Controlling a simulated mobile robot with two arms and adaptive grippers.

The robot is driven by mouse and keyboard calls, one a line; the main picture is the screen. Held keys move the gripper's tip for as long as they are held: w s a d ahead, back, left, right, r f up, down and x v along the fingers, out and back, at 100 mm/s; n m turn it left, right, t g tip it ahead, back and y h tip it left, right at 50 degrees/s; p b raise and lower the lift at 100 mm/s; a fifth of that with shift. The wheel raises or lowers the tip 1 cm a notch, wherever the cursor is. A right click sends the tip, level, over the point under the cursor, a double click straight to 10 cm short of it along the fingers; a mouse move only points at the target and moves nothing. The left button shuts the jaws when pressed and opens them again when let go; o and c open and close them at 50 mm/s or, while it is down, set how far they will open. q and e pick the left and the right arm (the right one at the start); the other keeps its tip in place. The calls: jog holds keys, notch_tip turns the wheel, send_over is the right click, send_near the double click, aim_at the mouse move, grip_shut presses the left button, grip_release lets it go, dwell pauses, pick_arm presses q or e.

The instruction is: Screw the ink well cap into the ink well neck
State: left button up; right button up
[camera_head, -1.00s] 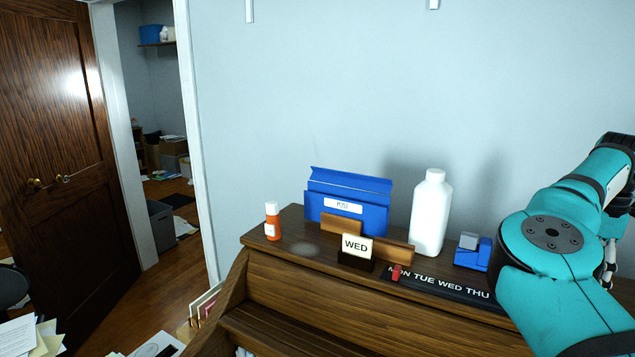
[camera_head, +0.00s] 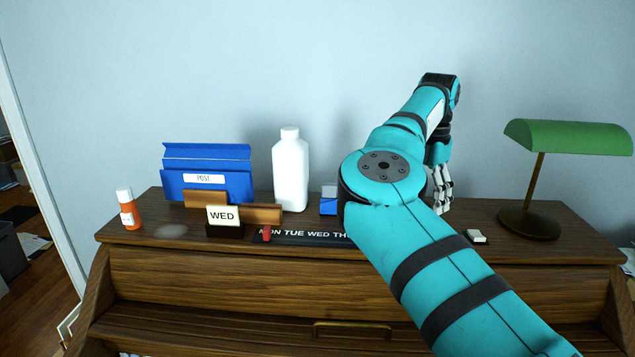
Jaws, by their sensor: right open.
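I cannot make out an ink well or its cap for certain. A small blue object (camera_head: 328,205) stands on the desk top, partly hidden behind my right arm. My right gripper (camera_head: 443,207) is open, with its fingers hanging down over or behind the desk top, to the right of that blue object. I see nothing between its fingers. My forearm hides part of the desk top. My left gripper is not in view.
On the wooden desk (camera_head: 200,280) stand an orange bottle (camera_head: 129,214), a blue post box (camera_head: 207,160), a white bottle (camera_head: 290,175), a WED day sign (camera_head: 222,216) and a green lamp (camera_head: 568,138). A small pale block (camera_head: 477,236) lies near the front edge.

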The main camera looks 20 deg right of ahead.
dwell(0.4)
jog(key=shift+f+b, duration=1.1)
jog(key=shift+f, duration=0.75)
jog(key=shift+r, duration=0.1)
grip_shut()
jog(key=shift+c, duration=1.6)
grip_release()
jog(key=shift+r+p, duration=2.05)
jog(key=shift+r, duration=0.5)
